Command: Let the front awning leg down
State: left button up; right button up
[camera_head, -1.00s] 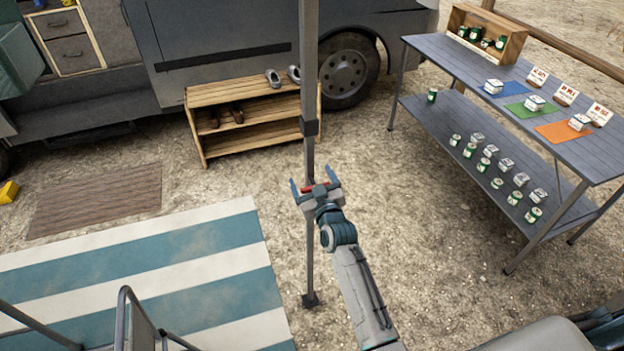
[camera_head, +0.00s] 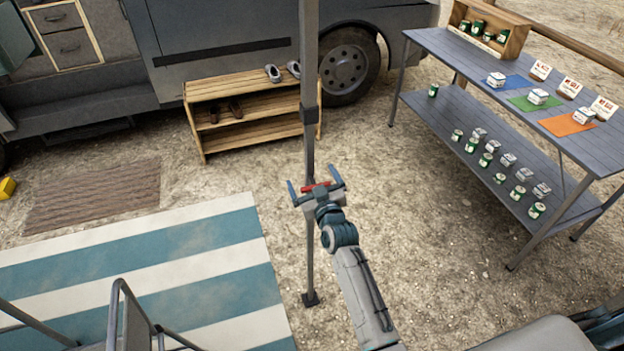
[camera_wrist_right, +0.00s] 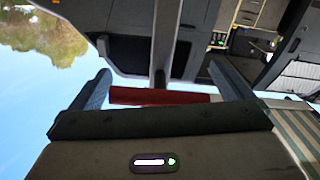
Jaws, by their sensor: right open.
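The front awning leg (camera_head: 309,75) is a grey upright pole in the middle of the head view. It has a dark collar (camera_head: 310,115) partway up and a small dark foot (camera_head: 310,298) on the ground. A red bar (camera_head: 316,186) shows at the leg, between the fingers of my right gripper (camera_head: 315,185). The gripper is open, its fingers apart on either side of the bar. In the right wrist view the red bar (camera_wrist_right: 160,96) lies across the gap, with the grey leg (camera_wrist_right: 165,45) behind it. Contact cannot be told. My left gripper is out of view.
A wooden shoe rack (camera_head: 250,108) stands behind the leg, by the van (camera_head: 220,25). A grey table (camera_head: 480,65) with goods stands at right. A striped mat (camera_head: 150,262) lies at left, with a metal frame (camera_head: 118,310) in front. Gravel around the foot is clear.

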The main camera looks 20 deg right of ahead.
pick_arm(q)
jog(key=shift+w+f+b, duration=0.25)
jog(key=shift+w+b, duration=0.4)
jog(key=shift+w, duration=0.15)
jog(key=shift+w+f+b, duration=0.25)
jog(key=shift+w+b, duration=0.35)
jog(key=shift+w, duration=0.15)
pick_arm(e)
jog(key=s, duration=1)
jog(key=shift+s+d, duration=0.15)
